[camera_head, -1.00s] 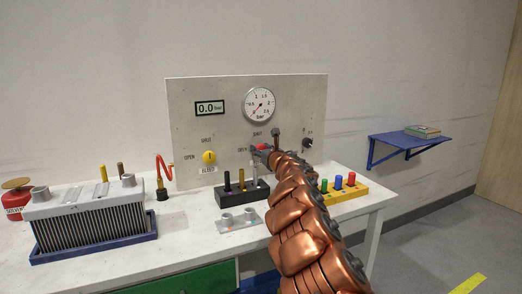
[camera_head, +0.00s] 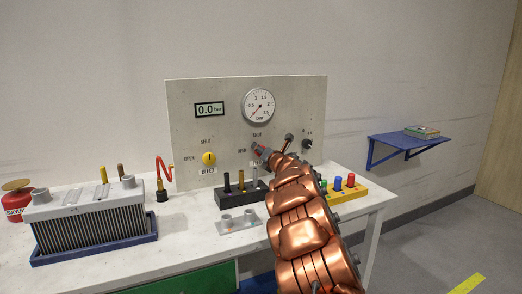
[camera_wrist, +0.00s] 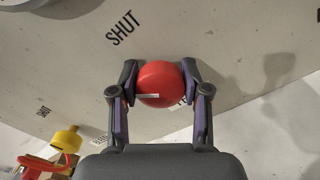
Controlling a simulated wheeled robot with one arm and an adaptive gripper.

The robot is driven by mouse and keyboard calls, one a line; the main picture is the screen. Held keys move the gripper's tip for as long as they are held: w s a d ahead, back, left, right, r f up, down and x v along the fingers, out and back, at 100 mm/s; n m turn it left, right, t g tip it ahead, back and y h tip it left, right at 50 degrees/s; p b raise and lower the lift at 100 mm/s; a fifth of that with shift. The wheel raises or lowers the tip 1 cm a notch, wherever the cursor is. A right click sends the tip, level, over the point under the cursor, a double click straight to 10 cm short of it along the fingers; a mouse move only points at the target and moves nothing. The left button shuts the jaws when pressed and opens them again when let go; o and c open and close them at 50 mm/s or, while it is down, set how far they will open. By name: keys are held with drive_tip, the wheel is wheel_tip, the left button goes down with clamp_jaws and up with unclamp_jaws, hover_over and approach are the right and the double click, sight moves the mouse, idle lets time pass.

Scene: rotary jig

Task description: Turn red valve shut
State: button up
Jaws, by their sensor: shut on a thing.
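The red valve (camera_wrist: 158,78) is a round red knob on the upright panel (camera_wrist: 240,50), with a white mark near its lower left edge in the wrist view. My gripper (camera_wrist: 159,72) is shut on it, one finger on each side. The word SHUT stands up and left of the knob there; a label below is partly hidden by a finger. In the head view my gripper (camera_head: 262,151) is at the panel, below the gauge (camera_head: 259,105), and mostly hides the red valve (camera_head: 267,154). The digital display (camera_head: 209,109) reads 0.0 bar.
A yellow BLEED knob (camera_head: 209,158) is left of the valve. A black block with pegs (camera_head: 240,193), a grey plate with two cups (camera_head: 238,222) and a yellow block with coloured pegs (camera_head: 348,191) stand near my arm. A finned unit (camera_head: 95,220) is left.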

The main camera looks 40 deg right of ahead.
drive_tip(key=m+p, duration=0.1)
drive_tip(key=m, duration=0.1)
drive_tip(key=m+p, duration=0.1)
drive_tip(key=m, duration=0.1)
drive_tip(key=shift+r+m, duration=0.2)
drive_tip(key=shift+m, duration=0.1)
drive_tip(key=m+p, duration=0.1)
drive_tip(key=m, duration=0.1)
drive_tip(key=m+p, duration=0.1)
drive_tip(key=m, duration=0.1)
drive_tip(key=m+p, duration=0.1)
drive_tip(key=shift+d+f+m, duration=0.15)
drive_tip(key=shift+f+m, duration=0.1)
drive_tip(key=shift+m, duration=0.15)
drive_tip(key=shift+s, duration=0.1)
drive_tip(key=o, duration=1.1)
drive_tip(key=shift+f, duration=0.1)
drive_tip(key=shift+v, duration=6)
